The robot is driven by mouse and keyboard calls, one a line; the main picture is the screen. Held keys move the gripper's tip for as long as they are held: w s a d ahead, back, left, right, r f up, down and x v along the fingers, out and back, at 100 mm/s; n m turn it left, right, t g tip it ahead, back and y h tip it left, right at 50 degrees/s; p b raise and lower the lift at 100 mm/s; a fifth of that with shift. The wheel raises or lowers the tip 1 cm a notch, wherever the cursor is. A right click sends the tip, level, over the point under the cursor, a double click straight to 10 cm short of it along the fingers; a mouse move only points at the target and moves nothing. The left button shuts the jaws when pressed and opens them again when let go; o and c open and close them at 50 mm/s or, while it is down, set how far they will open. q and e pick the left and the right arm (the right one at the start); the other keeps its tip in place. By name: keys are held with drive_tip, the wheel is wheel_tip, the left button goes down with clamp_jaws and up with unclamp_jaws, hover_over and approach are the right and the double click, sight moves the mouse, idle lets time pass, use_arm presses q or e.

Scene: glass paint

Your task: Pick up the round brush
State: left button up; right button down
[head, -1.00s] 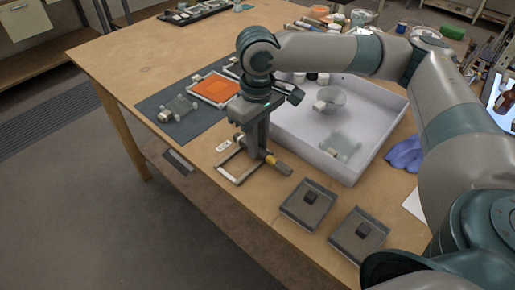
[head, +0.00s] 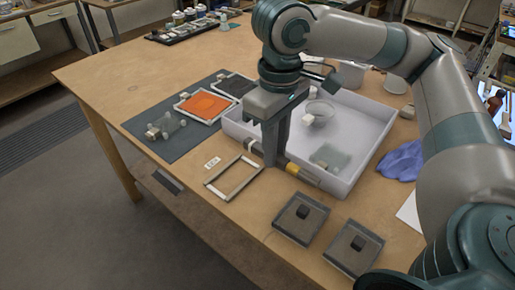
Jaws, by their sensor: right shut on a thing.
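The round brush (head: 293,168) shows a yellow band and a dark, slim body slanting down to the right. My right gripper (head: 277,160) points down and is shut on it. The fingers hide part of the brush; its other end shows to the left of them. The brush is beside the wooden frame (head: 209,188), along the front wall of the white tray (head: 345,187). I cannot tell how high it is above the table. My left gripper is not in view.
The white tray holds a clear bowl (head: 320,108) and a glass piece (head: 330,157). Two square dark dishes (head: 301,226) (head: 346,256) stand in front. A grey mat (head: 167,145) with an orange panel (head: 205,107) lies left. A purple cloth (head: 402,160) lies right.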

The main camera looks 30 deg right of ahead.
sight(287, 163)
drive_tip(key=shift+s+d+r, duration=0.2)
drive_tip(key=shift+s+r, duration=0.3)
drive_tip(key=shift+s, duration=0.35)
drive_tip(key=shift+s+d+r, duration=0.15)
drive_tip(key=shift+s+r, duration=0.35)
drive_tip(key=shift+s, duration=0.3)
idle(0.3)
